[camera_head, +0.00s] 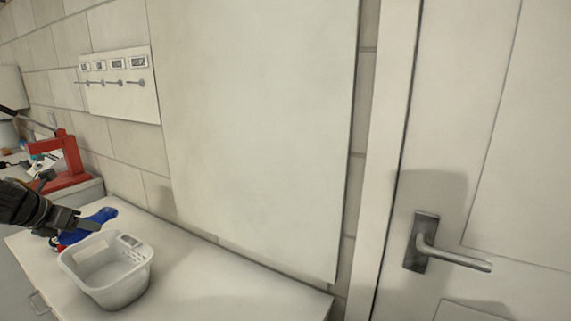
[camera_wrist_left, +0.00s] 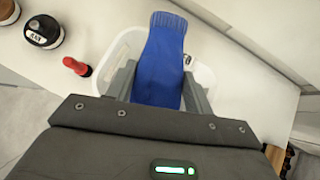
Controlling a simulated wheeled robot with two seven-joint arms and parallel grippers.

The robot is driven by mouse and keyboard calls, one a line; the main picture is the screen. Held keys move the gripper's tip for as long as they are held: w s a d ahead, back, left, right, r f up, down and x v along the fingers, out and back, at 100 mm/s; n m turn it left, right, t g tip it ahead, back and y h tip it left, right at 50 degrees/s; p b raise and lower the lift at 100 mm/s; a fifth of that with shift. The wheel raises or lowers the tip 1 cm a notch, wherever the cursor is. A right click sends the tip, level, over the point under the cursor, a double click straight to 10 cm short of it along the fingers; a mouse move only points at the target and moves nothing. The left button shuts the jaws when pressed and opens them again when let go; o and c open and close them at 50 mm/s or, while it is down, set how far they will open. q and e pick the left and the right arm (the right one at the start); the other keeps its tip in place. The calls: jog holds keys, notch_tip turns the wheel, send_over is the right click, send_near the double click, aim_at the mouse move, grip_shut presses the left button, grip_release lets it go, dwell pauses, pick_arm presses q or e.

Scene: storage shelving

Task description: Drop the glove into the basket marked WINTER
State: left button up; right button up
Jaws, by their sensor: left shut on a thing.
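The blue glove (camera_head: 100,216) is held in my left gripper (camera_head: 80,226), which comes in from the left, just behind and above the basket. In the left wrist view the blue glove (camera_wrist_left: 165,62) hangs between the two grey fingers of my left gripper (camera_wrist_left: 158,85), its ribbed cuff end pointing away. A white basket (camera_head: 110,292) stands on the white counter. Its small label is too small to read. In the left wrist view the basket's rim (camera_wrist_left: 204,78) shows beyond and below the glove. My right gripper is not in view.
The white counter (camera_head: 215,278) is clear to the right of the basket. A red stand (camera_head: 68,160) is behind at left. A hook rack (camera_head: 120,100) hangs on the wall. A door with a metal handle (camera_head: 430,245) is at right. A dark-capped jar (camera_wrist_left: 43,31) shows in the wrist view.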

pick_arm(q)
jog(key=o, duration=1.1)
jog(key=shift+c, duration=0.2)
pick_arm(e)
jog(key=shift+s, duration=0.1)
pick_arm(q)
jog(key=p+v, duration=0.2)
jog(key=v, duration=0.9)
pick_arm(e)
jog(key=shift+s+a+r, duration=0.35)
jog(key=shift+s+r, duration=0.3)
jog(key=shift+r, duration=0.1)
pick_arm(q)
jog(key=shift+f, duration=0.1)
